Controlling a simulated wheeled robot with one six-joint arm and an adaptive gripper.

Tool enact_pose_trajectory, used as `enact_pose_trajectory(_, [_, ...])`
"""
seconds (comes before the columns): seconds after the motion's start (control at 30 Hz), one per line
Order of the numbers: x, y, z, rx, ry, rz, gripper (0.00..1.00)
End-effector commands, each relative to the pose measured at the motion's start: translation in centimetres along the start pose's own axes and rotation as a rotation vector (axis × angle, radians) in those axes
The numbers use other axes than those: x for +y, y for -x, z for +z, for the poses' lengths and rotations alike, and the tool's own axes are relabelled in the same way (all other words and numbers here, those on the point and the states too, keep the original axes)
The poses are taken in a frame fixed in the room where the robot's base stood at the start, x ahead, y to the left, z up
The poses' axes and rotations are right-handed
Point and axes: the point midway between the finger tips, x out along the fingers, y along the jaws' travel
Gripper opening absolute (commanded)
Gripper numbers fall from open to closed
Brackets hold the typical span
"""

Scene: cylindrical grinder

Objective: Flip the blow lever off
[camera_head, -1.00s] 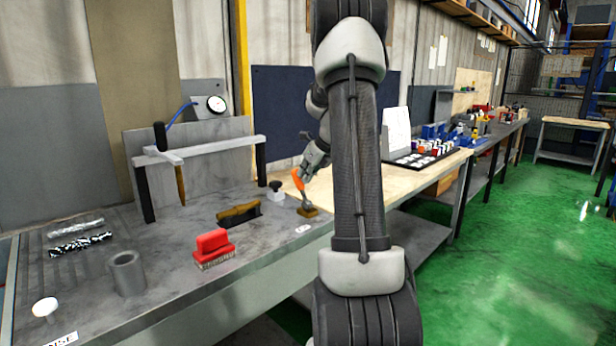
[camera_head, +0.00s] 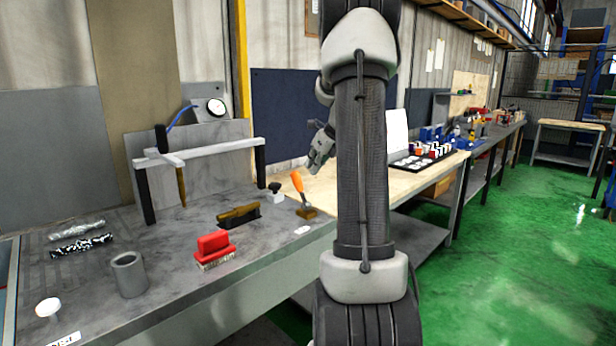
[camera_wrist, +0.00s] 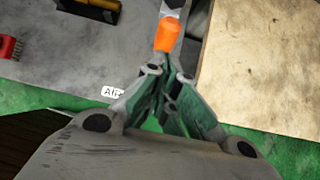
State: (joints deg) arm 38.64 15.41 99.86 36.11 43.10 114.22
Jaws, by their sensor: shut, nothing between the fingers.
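The blow lever (camera_head: 298,183) has an orange handle on a grey stem, rising from a brass base (camera_head: 307,212) near the right end of the grey bench. It leans up and to the left in the head view. My gripper (camera_head: 313,168) is shut and empty, above and to the right of the handle, with a small gap. In the wrist view the orange handle (camera_wrist: 168,35) shows just beyond my closed fingertips (camera_wrist: 166,72), and I cannot tell the depth between them there. A white label reading "AIR" (camera_wrist: 112,92) lies on the bench, partly covered by my gripper.
A wooden bench (camera_head: 345,185) adjoins on the right.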

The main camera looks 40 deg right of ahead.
Motion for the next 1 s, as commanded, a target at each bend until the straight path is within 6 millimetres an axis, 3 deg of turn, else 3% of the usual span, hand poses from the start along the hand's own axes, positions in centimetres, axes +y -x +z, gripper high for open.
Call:
enact_pose_trajectory(0.2, [-0.1,4.3,1.6,-0.001,0.0,-0.001,0.0])
enact_pose_trajectory(0.4, [-0.1,6.3,2.3,0.001,-0.001,0.0,0.0])
enact_pose_trajectory(1.0, [0.0,6.7,2.5,0.002,-0.001,0.001,0.0])
